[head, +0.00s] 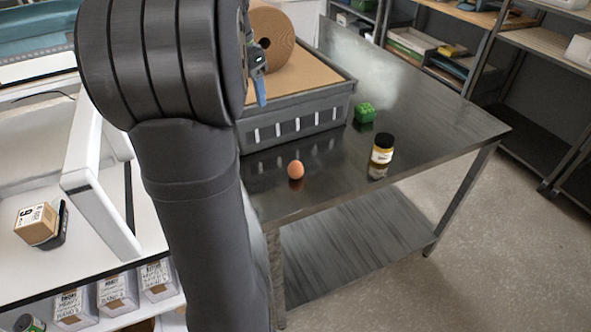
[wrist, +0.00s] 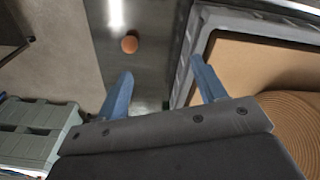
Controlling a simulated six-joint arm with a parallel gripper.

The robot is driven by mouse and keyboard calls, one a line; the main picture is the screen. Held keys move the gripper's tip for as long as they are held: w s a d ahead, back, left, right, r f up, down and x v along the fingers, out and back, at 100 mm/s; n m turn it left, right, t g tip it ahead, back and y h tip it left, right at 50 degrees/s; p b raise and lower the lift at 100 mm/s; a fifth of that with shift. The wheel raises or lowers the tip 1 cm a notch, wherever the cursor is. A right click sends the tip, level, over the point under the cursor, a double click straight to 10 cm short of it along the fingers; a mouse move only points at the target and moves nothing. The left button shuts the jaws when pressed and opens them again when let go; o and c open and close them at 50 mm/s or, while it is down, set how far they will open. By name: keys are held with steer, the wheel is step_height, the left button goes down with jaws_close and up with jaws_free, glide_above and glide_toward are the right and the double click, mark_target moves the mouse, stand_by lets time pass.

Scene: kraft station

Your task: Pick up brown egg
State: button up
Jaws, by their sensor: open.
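The brown egg (head: 295,169) sits on the dark metal table (head: 335,180), near its front edge, in the head view. It also shows in the wrist view (wrist: 130,44), on the bare tabletop beyond my fingertips. My gripper (wrist: 160,85) has two blue fingers spread apart with nothing between them. In the head view my gripper (head: 260,88) is partly hidden behind my arm, above the edge of the grey crate. It is apart from the egg, up and to the left of it.
The grey crate (head: 300,127) with a brown roll (head: 270,35) stands behind the egg. A dark-lidded jar (head: 381,155) and a green block (head: 365,112) stand to the egg's right. The tabletop around the egg is clear. A white-framed bench (head: 100,190) is at left.

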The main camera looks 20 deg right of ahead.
mark_target(296, 166)
steer(key=s+d+f+m+y, duration=0.1)
steer(key=s+d+f+m, duration=0.25)
steer(key=s+d, duration=0.45)
steer(key=shift+n+g, duration=0.25)
steer(key=shift+g, duration=0.05)
steer(key=f, duration=1.8)
steer(key=shift+w+d, duration=0.35)
steer(key=c, duration=0.8)
